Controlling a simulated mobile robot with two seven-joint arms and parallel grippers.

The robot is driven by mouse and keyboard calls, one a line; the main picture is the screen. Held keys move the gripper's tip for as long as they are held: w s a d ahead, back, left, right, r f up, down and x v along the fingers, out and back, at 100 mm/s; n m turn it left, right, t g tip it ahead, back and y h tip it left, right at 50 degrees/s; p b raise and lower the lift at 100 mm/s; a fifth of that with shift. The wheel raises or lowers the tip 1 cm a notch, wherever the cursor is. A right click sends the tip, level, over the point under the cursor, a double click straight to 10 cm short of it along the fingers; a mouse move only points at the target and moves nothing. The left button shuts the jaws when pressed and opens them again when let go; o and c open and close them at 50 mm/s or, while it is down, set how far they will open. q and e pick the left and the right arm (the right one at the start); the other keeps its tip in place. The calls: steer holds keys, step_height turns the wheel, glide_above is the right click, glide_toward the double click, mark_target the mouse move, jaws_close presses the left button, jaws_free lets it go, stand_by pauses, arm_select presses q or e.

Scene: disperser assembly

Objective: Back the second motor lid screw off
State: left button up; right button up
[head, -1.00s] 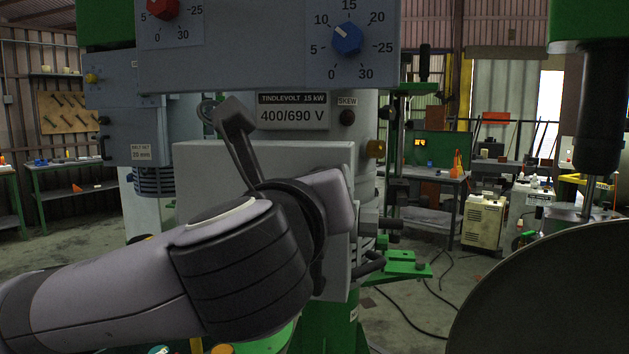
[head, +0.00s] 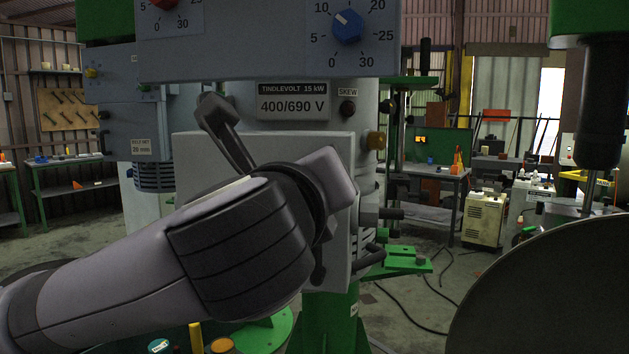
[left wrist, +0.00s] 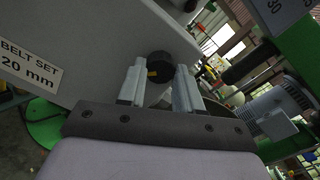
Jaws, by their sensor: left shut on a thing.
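The motor housing (head: 365,90) carries a plate (head: 293,101) reading 400/690 V. A grey box-like cover (head: 265,146) stands in front of it, partly hidden by my left arm. In the left wrist view a round black screw head (left wrist: 160,65) with a small yellow mark stands against a grey surface (left wrist: 95,40). My left gripper (left wrist: 159,72) is shut on this screw head, one finger on each side. My right gripper is in neither view.
A dial panel (head: 265,45) with a blue knob (head: 347,27) overhangs my left wrist. A large dark disc (head: 545,295) fills the lower right.

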arm_select(q)
steer(key=shift+n+b, duration=2.7)
steer(key=shift+n, duration=7)
steer(key=o, duration=1)
steer(key=shift+o, duration=0.2)
steer(key=shift+s, duration=0.1)
steer(key=s+a+b, duration=0.1)
steer(key=s, duration=0.6)
steer(key=shift+a, duration=0.2)
